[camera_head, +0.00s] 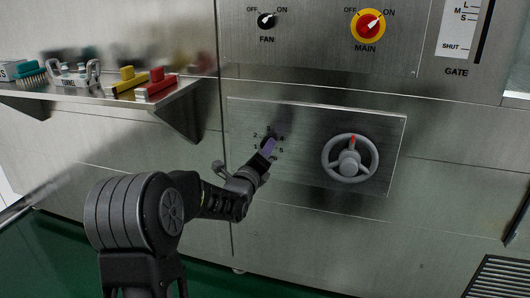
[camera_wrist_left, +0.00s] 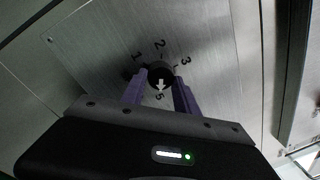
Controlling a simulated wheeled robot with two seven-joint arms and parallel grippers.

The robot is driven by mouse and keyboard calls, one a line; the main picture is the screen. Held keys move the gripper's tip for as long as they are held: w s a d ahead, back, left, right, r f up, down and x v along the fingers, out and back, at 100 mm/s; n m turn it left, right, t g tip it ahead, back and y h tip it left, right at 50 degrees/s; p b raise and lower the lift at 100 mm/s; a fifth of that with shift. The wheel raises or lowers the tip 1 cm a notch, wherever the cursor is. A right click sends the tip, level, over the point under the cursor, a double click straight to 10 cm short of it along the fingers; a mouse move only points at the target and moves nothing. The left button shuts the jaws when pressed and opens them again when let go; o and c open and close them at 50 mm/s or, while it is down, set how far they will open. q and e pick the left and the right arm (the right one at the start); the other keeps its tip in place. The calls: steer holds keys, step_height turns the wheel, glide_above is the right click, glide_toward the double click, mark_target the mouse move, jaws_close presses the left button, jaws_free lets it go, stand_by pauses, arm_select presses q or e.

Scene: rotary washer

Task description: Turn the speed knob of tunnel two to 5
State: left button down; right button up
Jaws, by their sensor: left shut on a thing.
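The speed knob (camera_wrist_left: 160,75) is a small black dial on a brushed steel plate. In the left wrist view, its white arrow points down toward the 5, and the marks 1, 2 and 3 show around it. The 4 is not visible there. My left gripper (camera_wrist_left: 160,84) has its two purple fingers on either side of the knob, shut on it. In the head view my left gripper (camera_head: 267,148) reaches the plate (camera_head: 310,122) and hides most of the knob. My right gripper is not in view.
A grey handwheel (camera_head: 349,158) with a red mark stands out from the plate, right of my gripper. Above are the FAN switch (camera_head: 267,20), the red MAIN switch (camera_head: 369,24) and the GATE slot (camera_head: 482,30). A shelf (camera_head: 185,87) with brushes juts out at left.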

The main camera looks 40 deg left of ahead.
arm_select(q)
steer(key=shift+m, duration=0.4)
steer(key=c, duration=0.9)
jaws_free()
steer(key=p+v, duration=0.2)
steer(key=v, duration=0.6)
steer(key=shift+w, duration=0.1)
